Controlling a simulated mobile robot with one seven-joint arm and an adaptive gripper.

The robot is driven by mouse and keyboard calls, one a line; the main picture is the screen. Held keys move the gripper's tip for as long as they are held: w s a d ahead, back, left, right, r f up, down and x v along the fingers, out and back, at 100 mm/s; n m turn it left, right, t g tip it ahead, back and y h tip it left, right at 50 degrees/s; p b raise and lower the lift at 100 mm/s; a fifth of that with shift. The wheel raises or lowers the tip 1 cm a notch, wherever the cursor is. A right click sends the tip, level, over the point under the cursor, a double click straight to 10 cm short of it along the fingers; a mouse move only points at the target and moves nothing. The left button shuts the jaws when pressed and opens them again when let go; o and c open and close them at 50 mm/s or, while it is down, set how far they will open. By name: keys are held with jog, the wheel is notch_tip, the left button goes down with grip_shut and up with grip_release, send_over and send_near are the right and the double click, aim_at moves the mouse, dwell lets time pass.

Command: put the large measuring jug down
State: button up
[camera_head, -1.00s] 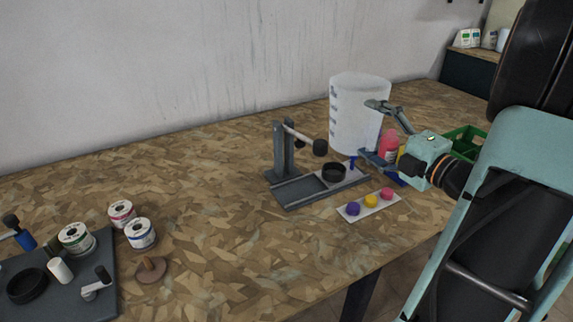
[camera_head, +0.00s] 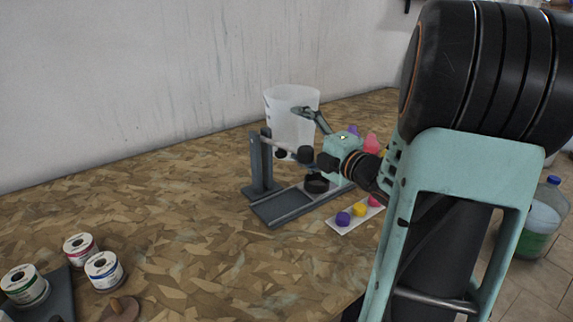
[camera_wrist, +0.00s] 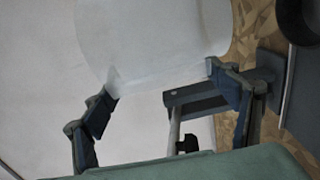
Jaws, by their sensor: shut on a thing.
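The large measuring jug (camera_head: 290,118) is whitish and translucent, and looks upright in the head view, behind the grey press stand (camera_head: 262,165). My gripper (camera_head: 312,118) is shut on it, reaching in from the right. In the wrist view the jug (camera_wrist: 155,40) fills the upper middle, with one finger of my gripper (camera_wrist: 162,78) on each side of its wall. The stand and my gripper hide the jug's lower part in the head view, so I cannot tell whether its base touches the workbench (camera_head: 190,190).
A white strip with purple, yellow and pink pieces (camera_head: 358,211) lies in front of the stand. Several labelled spools (camera_head: 104,268) sit at the front left. The bench left of the stand is clear.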

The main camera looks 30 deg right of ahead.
jog(key=w+f, duration=0.1)
jog(key=f, duration=0.1)
jog(key=w+a+f+b, duration=0.1)
jog(key=f, duration=0.2)
jog(key=w+f+b, duration=0.1)
jog(key=f, duration=0.1)
jog(key=shift+w+a+f, duration=0.1)
jog(key=shift+a+f, duration=0.15)
jog(key=shift+a, duration=0.1)
jog(key=o, duration=1.6)
jog(key=shift+f, duration=0.1)
jog(key=s, duration=0.3)
jog(key=s+d+p, duration=0.1)
jog(key=s, duration=0.3)
jog(key=shift+s+d, duration=0.2)
jog(key=shift+r, duration=0.2)
